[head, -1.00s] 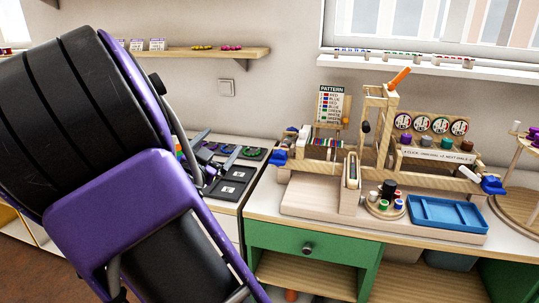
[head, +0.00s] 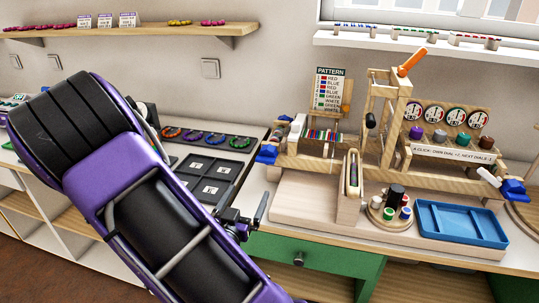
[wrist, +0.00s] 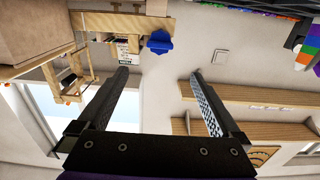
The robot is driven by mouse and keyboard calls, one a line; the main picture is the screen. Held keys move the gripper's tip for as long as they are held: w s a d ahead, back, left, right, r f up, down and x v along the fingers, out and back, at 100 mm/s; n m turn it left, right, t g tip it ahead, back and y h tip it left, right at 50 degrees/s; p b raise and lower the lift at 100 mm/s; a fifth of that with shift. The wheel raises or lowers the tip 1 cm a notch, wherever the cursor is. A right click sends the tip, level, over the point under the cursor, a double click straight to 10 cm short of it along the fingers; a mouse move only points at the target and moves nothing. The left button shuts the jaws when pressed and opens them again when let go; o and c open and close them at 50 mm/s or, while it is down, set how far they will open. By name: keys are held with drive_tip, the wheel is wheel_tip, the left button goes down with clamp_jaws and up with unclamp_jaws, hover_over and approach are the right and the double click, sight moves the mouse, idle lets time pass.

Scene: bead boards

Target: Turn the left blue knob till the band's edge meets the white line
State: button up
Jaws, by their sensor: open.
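The left blue knob (head: 266,154) sits at the left end of the wooden bead loom (head: 330,166). In the wrist view the blue knob (wrist: 160,41) lies beyond my fingertips, roughly between them across the picture. The band's edge and the white line are too small to make out. A second blue knob (head: 512,189) is at the loom's right end. My gripper (head: 248,214) is left of and below the left knob in the head view, apart from it. In the wrist view my gripper (wrist: 161,74) has its fingers wide apart with nothing between them.
A black tray (head: 207,182) with coloured bead rings behind it lies left of the loom. A blue tray (head: 462,237) and a round stand with bead pots are at the front right. The pattern card (head: 329,89) stands behind. Shelves run along the wall.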

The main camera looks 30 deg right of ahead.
sight(264, 162)
drive_tip(key=b+x, duration=0.2)
drive_tip(key=x, duration=1.5)
drive_tip(key=shift+w+d+b, duration=0.1)
drive_tip(key=shift+d+b, duration=0.05)
drive_tip(key=shift+b, duration=0.15)
drive_tip(key=shift+c, duration=0.2)
drive_tip(key=c, duration=1.3)
drive_tip(key=shift+o, duration=0.2)
